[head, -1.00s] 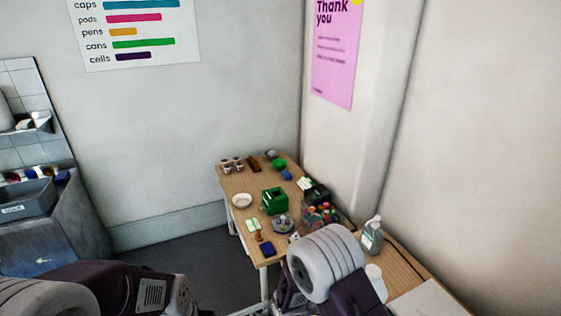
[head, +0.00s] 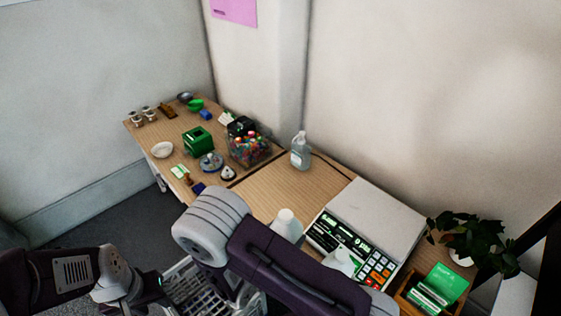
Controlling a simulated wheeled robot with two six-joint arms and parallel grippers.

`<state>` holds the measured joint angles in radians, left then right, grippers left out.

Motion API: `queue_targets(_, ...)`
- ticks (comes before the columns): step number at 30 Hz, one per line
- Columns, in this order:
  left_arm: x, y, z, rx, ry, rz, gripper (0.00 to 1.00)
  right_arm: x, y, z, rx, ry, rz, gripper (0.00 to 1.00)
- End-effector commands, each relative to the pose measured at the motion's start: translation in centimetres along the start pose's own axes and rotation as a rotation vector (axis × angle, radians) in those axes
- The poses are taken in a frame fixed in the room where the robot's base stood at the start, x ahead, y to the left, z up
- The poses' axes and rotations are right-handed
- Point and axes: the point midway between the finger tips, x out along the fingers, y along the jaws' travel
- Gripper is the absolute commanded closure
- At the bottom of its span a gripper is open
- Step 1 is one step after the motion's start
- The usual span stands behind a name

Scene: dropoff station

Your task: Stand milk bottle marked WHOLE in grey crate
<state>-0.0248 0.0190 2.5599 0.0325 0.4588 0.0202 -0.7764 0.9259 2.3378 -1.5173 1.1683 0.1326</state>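A light grey lattice crate (head: 184,292) shows at the bottom, low in front of the table and partly hidden by my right arm. A white bottle-like thing (head: 287,220) stands on the table edge behind my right arm. A second white shape (head: 341,259) shows beside the scale. No WHOLE mark is readable on either. My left gripper (head: 152,288) is at the crate's left side; its fingers are too small and dark to tell whether they are open. My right arm crosses the bottom middle, and its gripper is not in view.
A scale with a lit display and keypad (head: 350,246) stands on the table. A plant (head: 468,240) and a wooden card box (head: 436,290) are at right.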

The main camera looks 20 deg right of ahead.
Motion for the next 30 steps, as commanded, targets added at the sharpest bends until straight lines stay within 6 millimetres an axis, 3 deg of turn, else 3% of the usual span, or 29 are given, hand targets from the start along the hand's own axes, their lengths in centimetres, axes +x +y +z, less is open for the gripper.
queue_targets(7,0.0,0.0,0.0,0.000,0.000,0.000,0.64,0.0,0.5,-0.3,-0.026,0.000,0.058,0.57)
queue_targets(14,0.6,0.0,0.1,0.000,0.000,0.000,0.64,0.5,6.7,-1.1,-0.054,0.000,0.148,0.57)
queue_targets(18,1.9,0.0,0.2,0.000,0.000,0.000,0.64,3.6,10.5,-0.4,-0.046,-0.001,0.135,0.57)
queue_targets(22,3.2,-0.1,0.3,0.000,0.000,0.000,0.64,7.9,12.6,1.5,-0.025,-0.002,0.084,0.57)
queue_targets(26,4.6,-0.1,0.5,0.000,0.000,0.000,0.64,12.8,12.7,4.0,0.008,-0.002,0.002,0.57)
queue_targets(30,5.9,-0.1,0.6,0.000,0.000,0.000,0.64,18.0,10.7,6.4,0.051,-0.001,-0.110,0.57)
